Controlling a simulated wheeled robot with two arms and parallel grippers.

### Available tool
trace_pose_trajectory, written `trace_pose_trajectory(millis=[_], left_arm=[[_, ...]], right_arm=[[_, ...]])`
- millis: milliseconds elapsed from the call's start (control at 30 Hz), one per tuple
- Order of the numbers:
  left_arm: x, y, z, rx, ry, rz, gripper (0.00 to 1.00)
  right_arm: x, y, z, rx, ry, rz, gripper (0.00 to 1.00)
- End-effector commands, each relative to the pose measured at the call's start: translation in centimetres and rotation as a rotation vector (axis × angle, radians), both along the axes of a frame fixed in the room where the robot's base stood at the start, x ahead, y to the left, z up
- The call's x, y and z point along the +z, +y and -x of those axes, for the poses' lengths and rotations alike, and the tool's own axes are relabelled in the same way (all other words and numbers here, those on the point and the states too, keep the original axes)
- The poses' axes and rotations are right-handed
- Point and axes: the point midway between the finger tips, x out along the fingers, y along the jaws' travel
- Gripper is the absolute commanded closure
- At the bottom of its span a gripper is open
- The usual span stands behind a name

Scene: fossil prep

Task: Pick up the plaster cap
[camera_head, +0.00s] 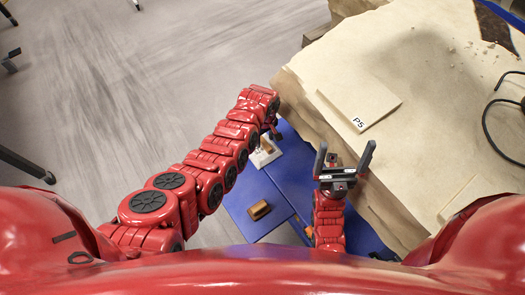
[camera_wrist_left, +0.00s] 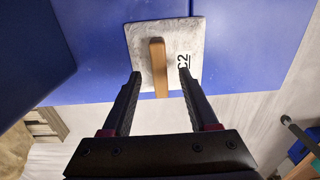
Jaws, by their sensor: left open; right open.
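A pale plaster cap (camera_wrist_left: 191,30) marked C2, with a wooden bar handle (camera_wrist_left: 158,60) across it, lies on a blue surface in the left wrist view. In the head view the cap (camera_head: 267,155) is partly hidden beneath the end of my left arm. My left gripper (camera_wrist_left: 160,73) is open above the cap. Its fingertips appear on either side of the handle, not closed on it; how far above they are I cannot tell. My right gripper (camera_head: 344,156) is open and empty, to the right of the cap, beside the big beige block.
A large beige block (camera_head: 440,70) fills the upper right, bearing a flat slab (camera_head: 360,100) marked P5 and a dark cable (camera_head: 487,125). A brown wooden item (camera_head: 259,210) sits on the blue surface (camera_head: 240,200) nearer my body. Grey floor is open at left.

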Motion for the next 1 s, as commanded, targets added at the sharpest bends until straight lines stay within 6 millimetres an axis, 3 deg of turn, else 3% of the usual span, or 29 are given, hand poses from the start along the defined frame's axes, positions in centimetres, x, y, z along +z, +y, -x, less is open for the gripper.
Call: trace_pose_trajectory(millis=[33,100,333,667,1000], left_arm=[[-1.53,0.0,-0.02,-0.001,0.001,-0.001,0.4],[-2.09,-0.01,0.0,-0.001,0.001,0.0,0.4],[-1.87,-0.04,-0.03,-0.001,-0.001,0.001,0.42],[-1.88,-0.04,-0.01,-0.001,0.0,0.0,1.0],[-1.88,-0.04,-0.01,-0.001,0.0,0.0,1.0]], right_arm=[[-1.43,0.0,0.0,0.0,0.0,0.0,0.0],[-1.79,0.0,0.0,0.0,0.0,0.0,0.0],[-1.49,0.0,0.0,0.0,0.0,0.0,0.0],[-1.49,0.0,0.0,0.0,0.0,0.0,0.0],[-1.5,0.0,0.0,0.0,0.0,0.0,0.0]])
